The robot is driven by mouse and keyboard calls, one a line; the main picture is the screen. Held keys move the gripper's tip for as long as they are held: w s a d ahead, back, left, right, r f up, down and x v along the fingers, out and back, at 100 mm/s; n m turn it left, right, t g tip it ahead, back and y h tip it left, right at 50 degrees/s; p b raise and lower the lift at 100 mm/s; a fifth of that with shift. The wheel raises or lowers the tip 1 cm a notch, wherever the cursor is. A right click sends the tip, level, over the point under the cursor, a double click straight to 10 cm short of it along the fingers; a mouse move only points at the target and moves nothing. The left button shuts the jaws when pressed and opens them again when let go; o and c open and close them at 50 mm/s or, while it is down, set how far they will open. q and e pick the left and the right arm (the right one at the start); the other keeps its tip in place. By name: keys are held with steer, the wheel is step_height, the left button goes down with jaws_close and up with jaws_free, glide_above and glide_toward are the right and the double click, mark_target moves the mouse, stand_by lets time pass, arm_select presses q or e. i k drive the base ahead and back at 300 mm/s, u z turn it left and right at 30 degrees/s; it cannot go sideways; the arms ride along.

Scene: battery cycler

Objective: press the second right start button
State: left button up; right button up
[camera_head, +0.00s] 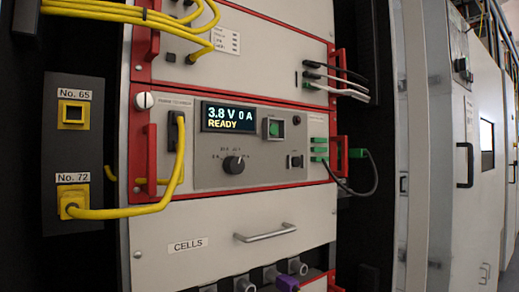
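The battery cycler's front panel (205,175) faces me in the middle of the head view, framed in red. Its display (228,117) reads 3.8 V 0 A READY. A green square button (273,128) sits in a dark frame just right of the display. A small dark switch or button (296,161) lies lower right of it, and a dark round knob (233,165) is below the display. I cannot read the small labels by these controls. Neither of my grippers shows in this view.
A yellow cable (125,212) runs from the socket No. 72 to the panel's left side. Red handles (148,158) stick out at the panel edges. A green plug (358,153) with a dark cable hangs at the right. A CELLS drawer (230,240) is below.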

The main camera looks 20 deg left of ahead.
mark_target(274, 129)
steer(key=z, duration=0.35)
steer(key=k, duration=0.5)
steer(key=z, duration=1.1)
steer(key=k, duration=0.9)
steer(key=z, duration=0.75)
steer(key=i, duration=1)
steer(key=u, duration=0.8)
steer(key=i, duration=1.1)
steer(key=u, duration=1.5)
steer(key=i, duration=0.15)
